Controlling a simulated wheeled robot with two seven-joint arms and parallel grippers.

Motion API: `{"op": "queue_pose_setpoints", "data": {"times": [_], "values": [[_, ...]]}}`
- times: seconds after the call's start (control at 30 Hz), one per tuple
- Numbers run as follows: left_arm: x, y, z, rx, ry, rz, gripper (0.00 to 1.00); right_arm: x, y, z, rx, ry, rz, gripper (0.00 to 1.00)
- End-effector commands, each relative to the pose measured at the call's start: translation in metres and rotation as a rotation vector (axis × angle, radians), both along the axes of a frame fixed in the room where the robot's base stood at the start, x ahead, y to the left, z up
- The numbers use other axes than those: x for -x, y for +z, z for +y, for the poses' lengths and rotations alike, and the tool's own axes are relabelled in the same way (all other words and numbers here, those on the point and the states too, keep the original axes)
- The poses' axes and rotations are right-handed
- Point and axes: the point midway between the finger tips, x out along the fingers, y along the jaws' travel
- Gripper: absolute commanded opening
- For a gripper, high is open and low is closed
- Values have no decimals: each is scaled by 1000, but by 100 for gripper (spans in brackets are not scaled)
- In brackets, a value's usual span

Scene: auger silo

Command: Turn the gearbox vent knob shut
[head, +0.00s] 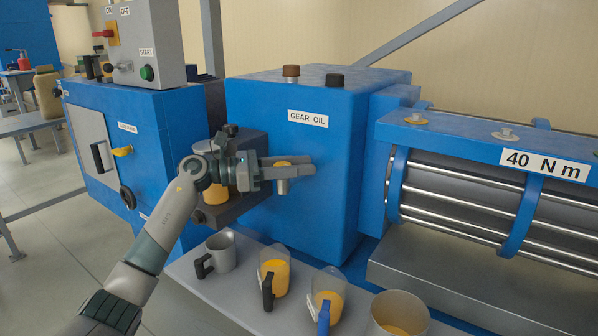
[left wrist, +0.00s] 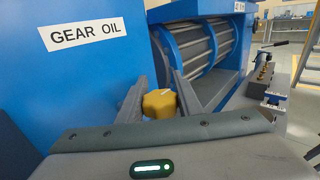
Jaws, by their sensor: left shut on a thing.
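The gearbox is the blue block with the "GEAR OIL" label (head: 345,150). The gearbox vent knob is a small yellow knob (head: 283,164) on a grey stub at the gearbox's front face. It also shows in the left wrist view (left wrist: 160,103), with a pale mark on its top. My left gripper (head: 290,171) is shut on the vent knob, one finger on each side. The fingers hide part of the knob in the head view. My right gripper is not in view.
Below the gripper, a grey shelf holds a metal mug (head: 221,253), jugs of yellow material (head: 274,277) (head: 327,292) and a larger cup (head: 398,315). A blue control cabinet (head: 150,140) stands left. A caged auger (head: 480,190) is at right.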

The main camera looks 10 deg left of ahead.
Motion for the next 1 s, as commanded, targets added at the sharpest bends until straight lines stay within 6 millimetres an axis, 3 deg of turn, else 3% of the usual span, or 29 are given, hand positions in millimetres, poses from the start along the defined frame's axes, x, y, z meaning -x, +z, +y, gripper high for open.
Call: {"op": "queue_pose_setpoints", "data": {"times": [0.43, 0.47, 0.5, 0.53, 1.0], "values": [[0, 0, 0, -1, -9, 0, 10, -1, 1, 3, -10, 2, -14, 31], [0, 0, 0, -1, -9, 0, 39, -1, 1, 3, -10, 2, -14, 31], [0, 0, 0, -1, -9, 0, 49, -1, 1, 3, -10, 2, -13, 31], [0, 0, 0, -1, -9, 0, 51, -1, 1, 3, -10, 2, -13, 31], [0, 7, 0, -1, -9, 0, 51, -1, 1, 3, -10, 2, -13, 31]]}}
